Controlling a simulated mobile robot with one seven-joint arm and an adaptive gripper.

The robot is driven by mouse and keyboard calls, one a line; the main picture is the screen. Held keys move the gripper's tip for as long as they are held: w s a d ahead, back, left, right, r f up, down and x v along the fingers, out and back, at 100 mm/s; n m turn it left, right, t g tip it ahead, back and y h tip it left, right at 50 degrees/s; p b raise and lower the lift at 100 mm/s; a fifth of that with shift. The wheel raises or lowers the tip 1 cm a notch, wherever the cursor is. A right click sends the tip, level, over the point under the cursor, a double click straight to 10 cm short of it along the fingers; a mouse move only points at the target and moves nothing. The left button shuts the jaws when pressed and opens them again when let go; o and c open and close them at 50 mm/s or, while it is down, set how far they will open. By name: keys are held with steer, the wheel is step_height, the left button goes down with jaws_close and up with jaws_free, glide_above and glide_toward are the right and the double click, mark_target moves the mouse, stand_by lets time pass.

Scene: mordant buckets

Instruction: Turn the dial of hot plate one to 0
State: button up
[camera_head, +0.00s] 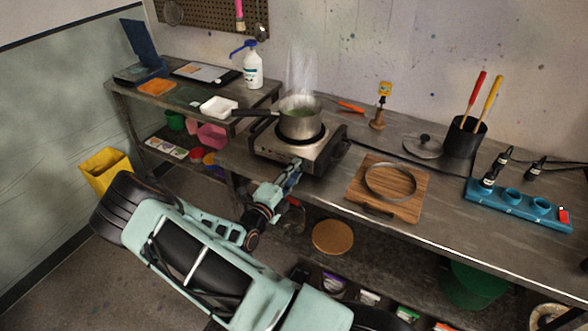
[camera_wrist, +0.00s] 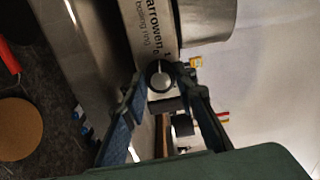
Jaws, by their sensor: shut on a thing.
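The hot plate (camera_head: 262,151) is a silver box with a dark top plate on the bench. A steaming steel pot (camera_head: 298,126) stands on it, its dark handle pointing left. My gripper (camera_head: 295,167) is at the front face of the hot plate. In the wrist view the dial (camera_wrist: 159,78), round and dark with a light rim, sits between the fingertips of my gripper (camera_wrist: 160,80), which is shut on it. The pot (camera_wrist: 208,22) shows above right. Small marks near the dial are too small to read surely, and its setting cannot be told.
Right of the hot plate are a wooden board (camera_head: 408,210) with a metal ring, a pot lid (camera_head: 423,146) and a black holder (camera_head: 463,137) with red and yellow handled tools. A white tray (camera_head: 219,106) is on the left bench. A lower shelf lies under the bench.

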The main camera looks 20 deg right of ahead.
steer(key=shift+n, duration=0.7)
steer(key=o, duration=1.2)
steer(key=shift+s, duration=0.1)
steer(key=shift+c, duration=0.2)
steer(key=shift+f, duration=0.1)
